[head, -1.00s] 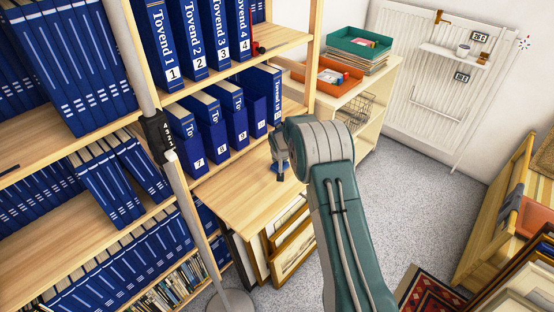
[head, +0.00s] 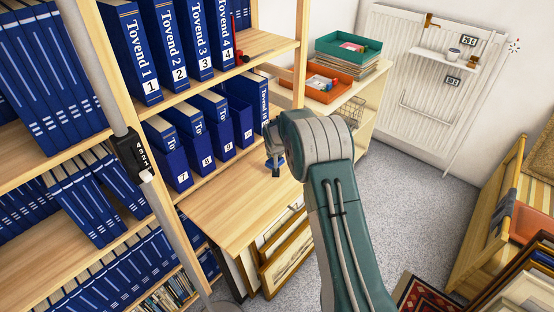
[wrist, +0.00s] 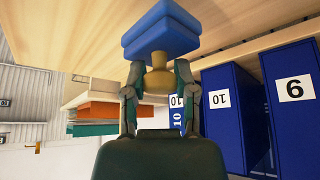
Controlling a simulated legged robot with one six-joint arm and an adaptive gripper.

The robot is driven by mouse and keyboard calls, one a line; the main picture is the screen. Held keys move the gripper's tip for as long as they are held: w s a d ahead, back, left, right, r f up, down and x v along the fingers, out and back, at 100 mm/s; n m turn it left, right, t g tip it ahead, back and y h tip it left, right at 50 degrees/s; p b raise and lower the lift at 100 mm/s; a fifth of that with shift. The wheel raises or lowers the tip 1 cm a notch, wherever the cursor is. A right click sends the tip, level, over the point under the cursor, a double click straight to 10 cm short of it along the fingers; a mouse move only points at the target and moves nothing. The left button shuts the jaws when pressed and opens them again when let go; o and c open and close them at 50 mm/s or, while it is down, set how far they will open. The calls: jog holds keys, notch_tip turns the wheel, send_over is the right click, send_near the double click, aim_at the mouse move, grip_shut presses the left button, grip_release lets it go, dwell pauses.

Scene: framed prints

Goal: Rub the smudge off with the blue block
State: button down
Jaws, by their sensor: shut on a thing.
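The blue block (wrist: 160,30) has a tan knob handle (wrist: 158,80). My gripper (wrist: 158,76) is shut on this handle in the wrist view. The block's far face is against or very close to the pale wooden board (wrist: 230,20); I cannot tell whether it touches. In the head view, my gripper (head: 275,160) shows as a small part behind my arm, low over the far right part of the wooden board (head: 235,200). The block is mostly hidden there. I cannot make out a smudge in either view.
Blue numbered volumes (head: 208,148) stand at the back of the board, close beside my gripper. A shelf post (head: 300,55) rises near it. Framed prints (head: 285,262) lean below the board. Orange (head: 330,85) and teal trays (head: 348,48) sit beyond.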

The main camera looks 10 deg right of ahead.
jog(key=shift+a+r, duration=0.25)
jog(key=shift+r, duration=0.7)
jog(key=shift+d+r, duration=0.35)
jog(key=shift+r, duration=0.3)
jog(key=shift+d+r, duration=0.3)
jog(key=shift+r, duration=0.3)
jog(key=shift+a, duration=0.45)
jog(key=shift+d, duration=0.2)
jog(key=shift+r, duration=0.15)
